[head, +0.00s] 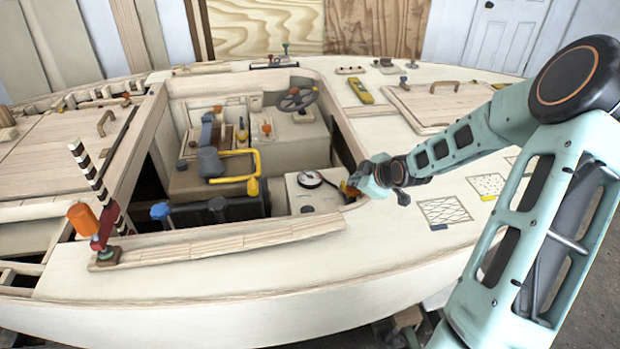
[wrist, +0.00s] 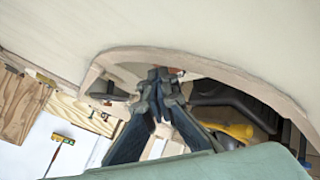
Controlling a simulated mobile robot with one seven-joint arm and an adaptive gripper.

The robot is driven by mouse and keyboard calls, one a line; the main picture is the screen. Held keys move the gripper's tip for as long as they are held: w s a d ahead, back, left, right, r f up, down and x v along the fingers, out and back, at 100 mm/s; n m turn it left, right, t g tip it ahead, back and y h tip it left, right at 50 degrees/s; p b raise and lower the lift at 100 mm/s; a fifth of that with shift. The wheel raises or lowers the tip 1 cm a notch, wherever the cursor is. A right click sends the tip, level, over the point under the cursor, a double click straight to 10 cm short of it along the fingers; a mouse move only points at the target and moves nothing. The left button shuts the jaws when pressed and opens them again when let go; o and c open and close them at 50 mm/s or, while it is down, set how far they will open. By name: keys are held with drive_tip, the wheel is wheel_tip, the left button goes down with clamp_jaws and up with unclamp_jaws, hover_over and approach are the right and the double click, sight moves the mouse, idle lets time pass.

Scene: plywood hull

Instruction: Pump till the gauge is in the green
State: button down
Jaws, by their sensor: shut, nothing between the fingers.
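A round gauge (head: 310,179) with a pale face and dark rim sits on a light box inside the cockpit well. Its needle and any green zone are too small to read. A small orange-yellow part (head: 350,188) shows at the well's right edge, beside my wrist; I cannot tell whether it is the pump's handle. A bent yellow handle (head: 254,170) stands further left in the well. My gripper is at the well's right rim, right of the gauge; its fingers are hard to see in the head view. In the wrist view my gripper (wrist: 160,76) is shut and empty, its fingertips over the well opening.
A striped post (head: 95,185) and an orange-topped fitting (head: 85,222) stand at the left. A yellow tool (head: 361,90) lies on the right deck.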

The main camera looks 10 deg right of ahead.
drive_tip(key=shift+s+d+f+b, duration=0.15)
drive_tip(key=shift+s+f+b, duration=0.35)
drive_tip(key=shift+f, duration=0.35)
drive_tip(key=shift+s+a+f+b, duration=0.1)
drive_tip(key=shift+s+f+b, duration=0.1)
drive_tip(key=shift+f+b, duration=0.35)
drive_tip(key=shift+s+a+f+b, duration=0.1)
drive_tip(key=shift+s+f+b, duration=0.05)
drive_tip(key=shift+f+b, duration=0.35)
idle(1.5)
drive_tip(key=shift+r+p, duration=0.3)
drive_tip(key=shift+p, duration=0.05)
drive_tip(key=shift+d+r+p, duration=0.1)
drive_tip(key=shift+p, duration=0.2)
drive_tip(key=shift+d, duration=0.1)
drive_tip(key=r+p, duration=0.1)
drive_tip(key=p, duration=0.1)
drive_tip(key=r+p, duration=0.2)
drive_tip(key=shift+w+d, duration=0.15)
drive_tip(key=shift+w, duration=0.2)
drive_tip(key=r, duration=0.1)
drive_tip(key=r+p, duration=0.2)
drive_tip(key=shift+s+d+r, duration=0.1)
drive_tip(key=shift+s+d, duration=0.05)
drive_tip(key=shift+s, duration=0.1)
drive_tip(key=shift+w, duration=0.2)
